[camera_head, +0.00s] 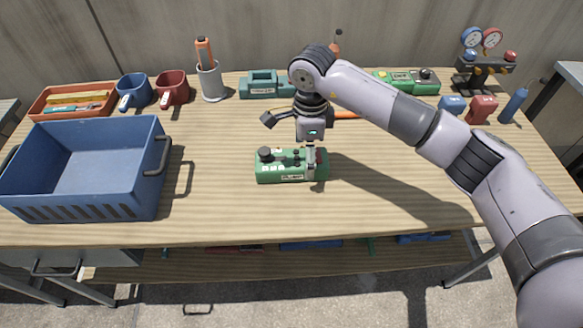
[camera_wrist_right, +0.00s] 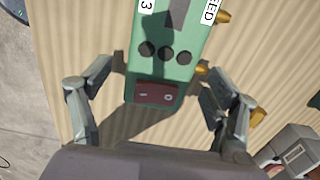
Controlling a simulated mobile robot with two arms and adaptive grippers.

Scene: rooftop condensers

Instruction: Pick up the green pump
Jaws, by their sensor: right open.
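A green pump (camera_head: 279,172) with a black knob and white labels lies on the wooden table (camera_head: 218,205), near its middle. My right gripper (camera_head: 311,160) comes down from above at its right end. In the right wrist view the open fingers (camera_wrist_right: 155,85) stand on either side of the green body (camera_wrist_right: 165,65), which has dark round knobs, brass fittings and a dark red switch. Whether a finger touches it I cannot tell. My left gripper is not in view.
A blue crate (camera_head: 92,200) stands at the left front, with mugs (camera_head: 134,92) and an orange tray (camera_head: 50,107) behind. A teal case (camera_head: 262,85) and a grey cup (camera_head: 211,84) stand at the back. A gauge manifold (camera_head: 482,67) stands back right. The front table strip is clear.

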